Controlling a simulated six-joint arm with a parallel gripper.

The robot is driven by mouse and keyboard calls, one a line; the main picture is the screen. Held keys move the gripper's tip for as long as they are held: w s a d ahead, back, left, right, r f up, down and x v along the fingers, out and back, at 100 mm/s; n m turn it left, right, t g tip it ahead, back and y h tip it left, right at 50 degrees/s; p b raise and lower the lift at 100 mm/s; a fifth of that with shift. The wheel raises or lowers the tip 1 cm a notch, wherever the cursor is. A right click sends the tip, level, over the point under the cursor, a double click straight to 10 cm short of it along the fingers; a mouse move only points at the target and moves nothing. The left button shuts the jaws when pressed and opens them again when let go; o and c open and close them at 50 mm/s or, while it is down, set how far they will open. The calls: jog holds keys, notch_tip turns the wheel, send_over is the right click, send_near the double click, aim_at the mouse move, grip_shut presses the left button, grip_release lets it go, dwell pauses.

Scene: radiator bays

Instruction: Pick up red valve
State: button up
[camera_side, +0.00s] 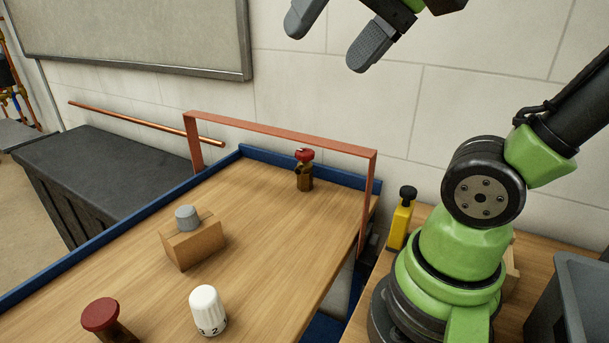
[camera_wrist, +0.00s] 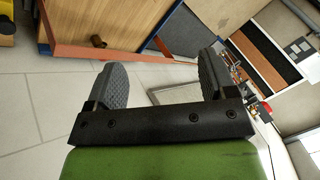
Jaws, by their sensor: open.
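A valve with a bright red cap and a brass body (camera_side: 304,172) stands upright on the wooden bench top (camera_side: 250,225), near its back corner under a red frame. A second valve with a darker red cap (camera_side: 101,314) is at the front left, partly cut off by the picture edge. My gripper (camera_side: 338,34) is high at the top of the side view, well above the bench, open and empty. In the wrist view my gripper (camera_wrist: 163,76) shows both grey fingers apart with nothing between them. A small brass piece (camera_wrist: 98,41) shows there; I cannot tell which valve it is.
A red frame (camera_side: 280,134) arches over the back of the bench. A cardboard box (camera_side: 193,242) with a grey knob (camera_side: 187,217) and a white dial knob (camera_side: 208,310) stand on the bench. Blue edging (camera_side: 110,222) borders it. A yellow bottle (camera_side: 400,222) stands beside my base.

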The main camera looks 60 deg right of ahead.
jog(key=w+d+r+m+h, duration=0.1)
jog(key=w+d+r+m, duration=0.1)
jog(key=w+d+m, duration=0.6)
jog(key=m+g+h, duration=0.1)
jog(key=m+g, duration=0.1)
jog(key=m, duration=2)
send_over(308, 152)
jog(key=s, duration=0.4)
notch_tip(308, 152, down, 4)
jog(key=shift+g, duration=0.3)
jog(key=f, duration=0.7)
jog(key=w+f, duration=0.1)
jog(key=f, duration=0.7)
jog(key=w+f, duration=0.1)
jog(key=f, duration=0.7)
jog(key=shift+a+f, duration=0.15)
jog(key=shift+a, duration=0.1)
jog(key=x, duration=0.5)
jog(key=shift+w+f, duration=0.1)
jog(key=shift+f, duration=0.2)
jog(key=shift+c, duration=0.3)
